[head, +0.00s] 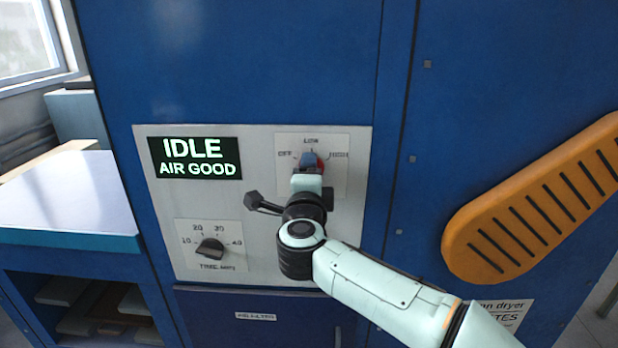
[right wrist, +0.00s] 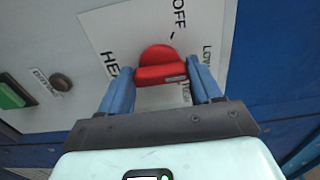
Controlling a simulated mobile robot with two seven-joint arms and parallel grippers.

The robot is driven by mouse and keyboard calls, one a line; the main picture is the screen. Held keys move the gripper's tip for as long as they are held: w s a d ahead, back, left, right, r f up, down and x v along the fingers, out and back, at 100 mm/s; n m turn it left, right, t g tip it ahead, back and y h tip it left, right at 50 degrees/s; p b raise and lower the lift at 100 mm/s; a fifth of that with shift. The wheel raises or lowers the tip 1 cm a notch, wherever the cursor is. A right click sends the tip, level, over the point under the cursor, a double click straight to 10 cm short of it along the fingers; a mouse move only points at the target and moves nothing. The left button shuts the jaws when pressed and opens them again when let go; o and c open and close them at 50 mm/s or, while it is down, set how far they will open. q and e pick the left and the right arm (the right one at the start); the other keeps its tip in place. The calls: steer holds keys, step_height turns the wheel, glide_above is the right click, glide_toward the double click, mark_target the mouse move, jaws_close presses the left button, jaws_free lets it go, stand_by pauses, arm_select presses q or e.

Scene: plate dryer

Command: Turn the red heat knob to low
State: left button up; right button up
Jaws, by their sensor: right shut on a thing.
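The red heat knob (right wrist: 158,60) is on a white label plate (right wrist: 112,30) in the right wrist view. OFF, LOW and part of HIGH can be read around it. In the head view the knob (head: 320,162) is mostly hidden by my gripper, just below the LOW mark. My right gripper (right wrist: 161,78) is shut on the knob, with blue fingers at its left and right sides in the wrist view. A small grey mark shows on the knob's lower right, on the side towards LOW. I cannot tell its exact pointing. My left gripper is in neither view.
The display (head: 195,158) reads IDLE, AIR GOOD. A black timer knob (head: 210,249) sits lower left on the panel. A green button (right wrist: 12,95) shows in the wrist view. An orange slotted part (head: 540,210) sticks out at right. A table (head: 60,200) stands at left.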

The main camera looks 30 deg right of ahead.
steer(key=o, duration=1.1)
steer(key=shift+c, duration=0.2)
steer(key=b+v, duration=0.1)
steer(key=v, duration=1.2)
steer(key=shift+s+b, duration=0.2)
steer(key=shift+b, duration=0.1)
steer(key=shift+a, duration=0.1)
